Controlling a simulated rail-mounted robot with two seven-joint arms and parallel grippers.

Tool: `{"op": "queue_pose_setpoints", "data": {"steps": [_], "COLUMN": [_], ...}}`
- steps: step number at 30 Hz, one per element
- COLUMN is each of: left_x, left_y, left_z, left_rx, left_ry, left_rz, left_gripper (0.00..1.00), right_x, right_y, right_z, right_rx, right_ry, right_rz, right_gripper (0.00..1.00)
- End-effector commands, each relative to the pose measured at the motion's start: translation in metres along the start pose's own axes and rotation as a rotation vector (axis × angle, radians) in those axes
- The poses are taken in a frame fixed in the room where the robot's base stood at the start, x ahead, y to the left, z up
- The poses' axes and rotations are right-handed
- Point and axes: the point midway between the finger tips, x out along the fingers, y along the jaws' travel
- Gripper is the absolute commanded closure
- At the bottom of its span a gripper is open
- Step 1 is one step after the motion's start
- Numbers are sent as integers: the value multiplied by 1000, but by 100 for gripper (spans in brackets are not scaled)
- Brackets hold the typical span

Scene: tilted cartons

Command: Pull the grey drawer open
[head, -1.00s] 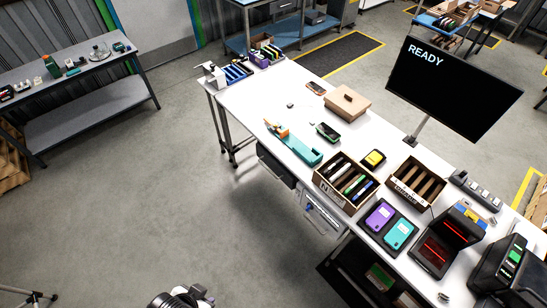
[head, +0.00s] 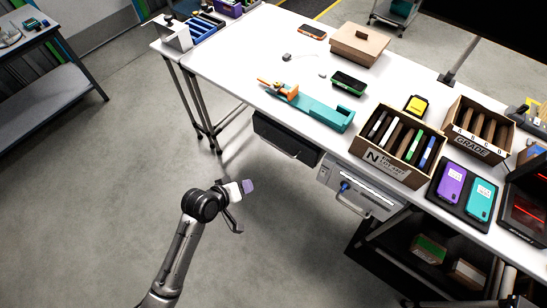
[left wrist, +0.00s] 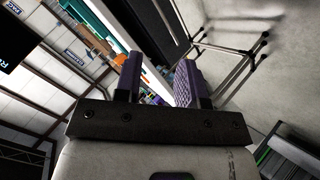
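A light grey drawer unit (head: 362,192) hangs under the front edge of the white workbench, with a blue item at its left part; it looks shut. A darker, near-black drawer (head: 287,138) hangs to its left, also looking shut. My left gripper (head: 242,205) is over the floor in front of the bench, apart from both drawers. Its purple-padded fingers stand apart with nothing between them, as the left wrist view also shows (left wrist: 158,80). My right gripper is not in view.
The white bench top (head: 255,60) holds a teal tool (head: 315,108), a carton of coloured items (head: 397,145), a second carton (head: 478,130) and a phone tray (head: 464,195). A dark shelf (head: 400,245) stands below right. Floor left of my arm is clear.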

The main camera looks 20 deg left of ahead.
Motion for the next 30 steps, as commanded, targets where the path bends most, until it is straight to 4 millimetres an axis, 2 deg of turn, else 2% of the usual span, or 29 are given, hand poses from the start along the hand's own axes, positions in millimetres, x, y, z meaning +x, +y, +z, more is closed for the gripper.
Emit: {"op": "queue_pose_setpoints", "data": {"steps": [1, 3, 9, 15, 21, 30], "left_x": [31, 55, 118, 163, 188, 206], "left_y": [-19, -28, -54, -73, -85, -88], "left_z": [5, 0, -18, -37, -51, -62], "left_rx": [-46, -116, -320, -499, -623, -691], "left_ry": [23, 54, 133, 194, 229, 246], "left_rz": [28, 71, 196, 309, 389, 433], "left_gripper": [63, 63, 63, 63, 63, 63], "right_x": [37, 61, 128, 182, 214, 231], "right_y": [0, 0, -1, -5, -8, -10], "right_z": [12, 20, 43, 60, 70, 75], "right_rx": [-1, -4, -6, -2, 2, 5], "right_ry": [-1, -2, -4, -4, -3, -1], "right_rz": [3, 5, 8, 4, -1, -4], "right_gripper": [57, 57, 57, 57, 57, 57]}}
